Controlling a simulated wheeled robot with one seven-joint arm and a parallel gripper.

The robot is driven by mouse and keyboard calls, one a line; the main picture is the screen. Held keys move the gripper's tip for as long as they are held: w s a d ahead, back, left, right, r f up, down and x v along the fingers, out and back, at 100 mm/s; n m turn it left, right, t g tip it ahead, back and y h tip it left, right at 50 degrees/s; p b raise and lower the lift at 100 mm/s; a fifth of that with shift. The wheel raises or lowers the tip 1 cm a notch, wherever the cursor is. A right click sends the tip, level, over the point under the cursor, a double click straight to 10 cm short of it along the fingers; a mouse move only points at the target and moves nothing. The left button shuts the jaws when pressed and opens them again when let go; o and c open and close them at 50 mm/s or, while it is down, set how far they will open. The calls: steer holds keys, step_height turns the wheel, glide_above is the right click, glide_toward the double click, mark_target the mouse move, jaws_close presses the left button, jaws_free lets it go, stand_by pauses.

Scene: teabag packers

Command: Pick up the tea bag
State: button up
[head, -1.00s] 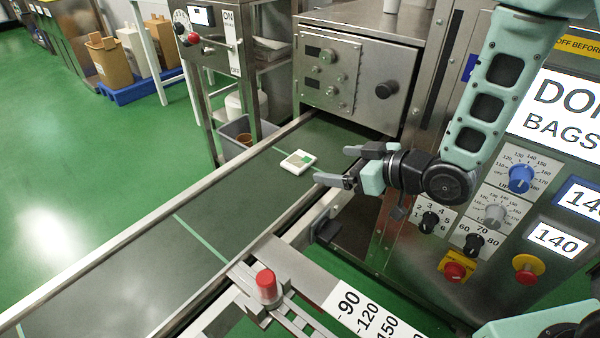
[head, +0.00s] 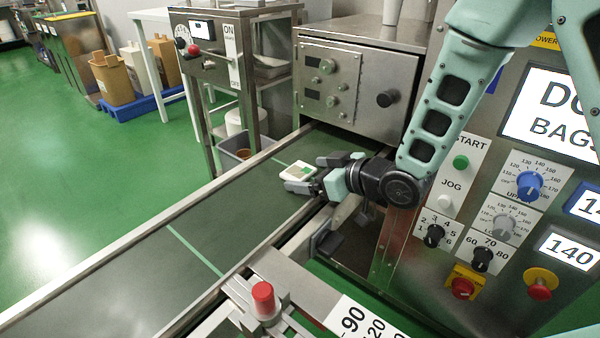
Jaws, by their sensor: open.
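The tea bag (head: 297,171) is a small white square packet with a green patch, lying on the dark green conveyor belt (head: 140,270) near its far end. My gripper (head: 311,173) reaches in from the right, low over the belt, with its jaws open. One finger shows behind and to the right of the tea bag, the other in front of it. The tea bag lies at the fingertips, its right part between them or just short of them. I cannot tell whether either finger touches it.
Metal side rails (head: 120,237) border the belt. A steel box with knobs (head: 345,80) stands at the belt's far end. The control panel (head: 500,190) rises to the right, close to my arm. A red button (head: 263,298) stands at the near side. The belt's near stretch is clear.

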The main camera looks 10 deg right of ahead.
steer(key=c, duration=1.1)
steer(key=shift+r, duration=0.1)
